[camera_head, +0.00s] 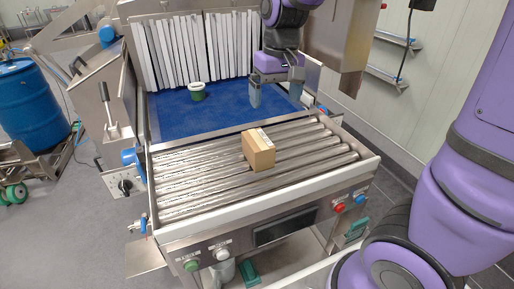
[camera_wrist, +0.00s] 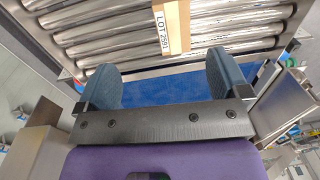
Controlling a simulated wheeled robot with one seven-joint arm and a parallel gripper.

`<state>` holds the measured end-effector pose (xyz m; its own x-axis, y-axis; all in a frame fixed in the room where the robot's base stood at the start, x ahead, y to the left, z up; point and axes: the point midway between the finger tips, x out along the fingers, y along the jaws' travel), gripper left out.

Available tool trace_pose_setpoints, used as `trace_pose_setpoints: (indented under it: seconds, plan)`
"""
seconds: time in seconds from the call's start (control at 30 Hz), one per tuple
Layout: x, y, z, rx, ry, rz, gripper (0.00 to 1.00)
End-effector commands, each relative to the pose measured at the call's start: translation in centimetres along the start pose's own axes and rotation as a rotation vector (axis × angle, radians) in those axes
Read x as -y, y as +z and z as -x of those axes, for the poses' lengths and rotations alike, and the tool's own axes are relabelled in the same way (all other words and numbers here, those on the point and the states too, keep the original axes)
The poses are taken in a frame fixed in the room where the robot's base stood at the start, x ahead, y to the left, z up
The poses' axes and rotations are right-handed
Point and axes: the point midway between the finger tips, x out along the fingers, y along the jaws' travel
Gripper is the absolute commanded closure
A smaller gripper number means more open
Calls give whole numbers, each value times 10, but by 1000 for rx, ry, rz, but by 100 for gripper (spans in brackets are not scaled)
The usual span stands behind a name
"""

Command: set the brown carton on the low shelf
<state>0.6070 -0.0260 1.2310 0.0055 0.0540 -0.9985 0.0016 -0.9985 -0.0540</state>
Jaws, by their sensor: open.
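The brown carton (camera_head: 258,150) stands on the steel rollers in the head view, near the middle of the roller bed. In the wrist view the carton (camera_wrist: 172,27) shows at the top edge, partly cut off, with a white label reading "LOT 2591". My gripper (camera_head: 274,96) is above the blue belt, behind the carton and apart from it. In the wrist view my gripper (camera_wrist: 163,80) has its two blue-grey fingers wide apart with nothing between them. Wall shelves (camera_head: 394,78) show at the right; I cannot tell which one is the low shelf.
A green and white cup-like object (camera_head: 197,92) stands on the blue belt (camera_head: 180,118), left of my gripper. White strip curtains (camera_head: 180,52) hang behind the belt. Red and blue buttons (camera_head: 340,207) sit on the front panel. A blue drum (camera_head: 35,105) stands at the left. Much of the roller bed (camera_head: 200,178) is clear.

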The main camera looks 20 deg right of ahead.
Motion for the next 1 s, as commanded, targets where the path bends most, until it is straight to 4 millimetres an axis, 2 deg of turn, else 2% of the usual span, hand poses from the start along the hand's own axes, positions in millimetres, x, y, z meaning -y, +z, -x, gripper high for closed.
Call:
trace_pose_setpoints:
  seconds: [0.1, 0.33, 0.47, 0.8, 1.0]
  plan:
    - [9, -20, -26, 61, 22, 0, 6]
    - [17, -40, -54, 119, 50, -4, 6]
    - [19, -42, -63, 129, 54, -4, 6]
    - [16, -36, -108, 129, 54, -4, 6]
    - [16, -35, -119, 128, 55, -5, 6]
